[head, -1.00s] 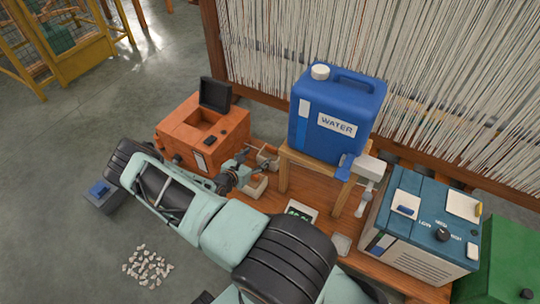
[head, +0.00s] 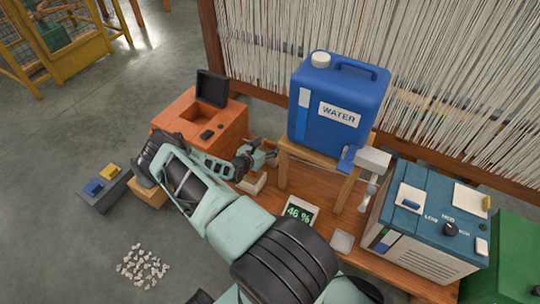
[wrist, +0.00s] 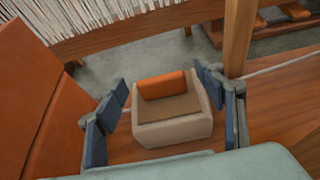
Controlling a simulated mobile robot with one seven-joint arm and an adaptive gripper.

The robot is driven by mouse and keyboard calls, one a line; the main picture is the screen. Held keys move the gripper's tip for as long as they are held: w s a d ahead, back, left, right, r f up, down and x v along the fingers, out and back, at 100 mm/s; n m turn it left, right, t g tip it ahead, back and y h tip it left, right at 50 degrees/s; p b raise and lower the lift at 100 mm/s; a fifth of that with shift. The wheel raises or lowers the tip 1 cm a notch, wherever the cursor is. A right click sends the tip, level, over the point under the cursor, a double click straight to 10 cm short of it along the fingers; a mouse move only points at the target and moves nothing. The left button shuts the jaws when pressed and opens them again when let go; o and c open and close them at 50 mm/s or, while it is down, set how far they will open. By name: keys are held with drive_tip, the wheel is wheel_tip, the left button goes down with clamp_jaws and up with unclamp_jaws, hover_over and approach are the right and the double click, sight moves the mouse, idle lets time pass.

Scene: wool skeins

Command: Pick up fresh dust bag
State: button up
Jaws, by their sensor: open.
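In the wrist view a small cream box-shaped thing (wrist: 172,130) with a brown top and an orange block (wrist: 161,85) at its far side stands on the wooden bench, between my fingers' lines. I cannot tell for sure whether this is the fresh dust bag. My gripper (wrist: 165,103) is open, its blue finger pads on either side of it and apart from it. In the head view my gripper (head: 262,157) is over the bench beside the orange machine; a cream thing (head: 252,183) shows just below it, and the rest is partly hidden by my arm.
An orange machine (head: 218,122) with its black lid up stands left of my gripper. A blue water can (head: 325,115) on a wooden stand (head: 283,172) is close on the right. A percent display (head: 298,212) and a teal unit (head: 420,222) are on the bench. Threads hang behind.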

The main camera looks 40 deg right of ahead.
drive_tip(key=shift+r, duration=0.1)
drive_tip(key=c, duration=1.6)
